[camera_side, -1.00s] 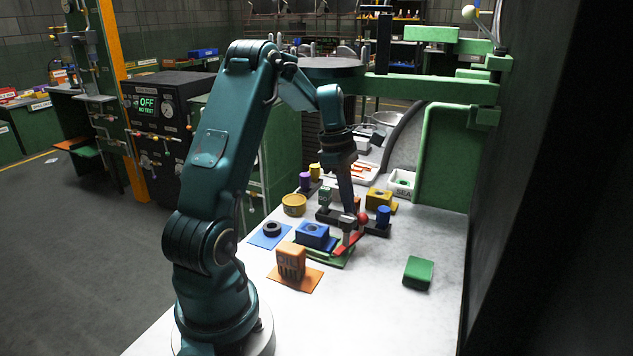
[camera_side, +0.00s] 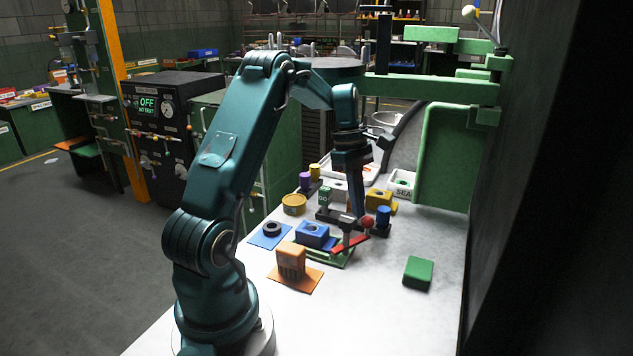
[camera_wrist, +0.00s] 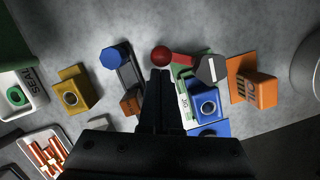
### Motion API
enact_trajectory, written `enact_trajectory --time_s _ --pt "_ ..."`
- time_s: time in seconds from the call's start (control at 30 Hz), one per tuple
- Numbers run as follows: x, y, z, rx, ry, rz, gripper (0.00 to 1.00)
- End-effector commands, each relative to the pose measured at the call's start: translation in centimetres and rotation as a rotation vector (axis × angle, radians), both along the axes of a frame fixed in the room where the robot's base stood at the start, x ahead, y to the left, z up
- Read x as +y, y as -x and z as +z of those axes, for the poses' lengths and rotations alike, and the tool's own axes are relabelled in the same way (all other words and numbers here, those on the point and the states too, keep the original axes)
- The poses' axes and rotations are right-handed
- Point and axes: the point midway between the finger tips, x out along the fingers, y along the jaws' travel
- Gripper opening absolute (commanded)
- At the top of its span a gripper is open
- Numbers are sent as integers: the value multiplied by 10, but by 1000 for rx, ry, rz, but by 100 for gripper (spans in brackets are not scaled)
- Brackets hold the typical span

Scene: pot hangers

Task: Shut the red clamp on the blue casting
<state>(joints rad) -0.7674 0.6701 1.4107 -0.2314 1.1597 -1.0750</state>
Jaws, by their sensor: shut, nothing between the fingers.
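The blue casting (camera_side: 312,234) sits on a green fixture (camera_side: 338,261). In the wrist view the casting (camera_wrist: 207,106) is right of my fingers, its round hole facing up. The red clamp (camera_side: 350,243) stands at the fixture's right side, with a red ball (camera_side: 367,221) on its handle. In the wrist view the ball (camera_wrist: 161,56) and red lever (camera_wrist: 182,59) lead to a dark grey round part (camera_wrist: 210,68) beside the casting. My gripper (camera_wrist: 160,74) is shut and empty, its tips close to the ball. I cannot tell whether they touch it.
A dark rack with a blue knob (camera_side: 384,214) stands just right of my gripper. A yellow block (camera_side: 379,198) is behind it. An orange block (camera_side: 291,260) and a green block (camera_side: 418,271) lie nearer.

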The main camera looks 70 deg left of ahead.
Motion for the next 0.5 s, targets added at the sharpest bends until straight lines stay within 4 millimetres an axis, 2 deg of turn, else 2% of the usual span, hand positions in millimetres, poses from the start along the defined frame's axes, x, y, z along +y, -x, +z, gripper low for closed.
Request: enact_trajectory --time_s 0.5 --pt "-26 -15 0 1 0 -498 0"
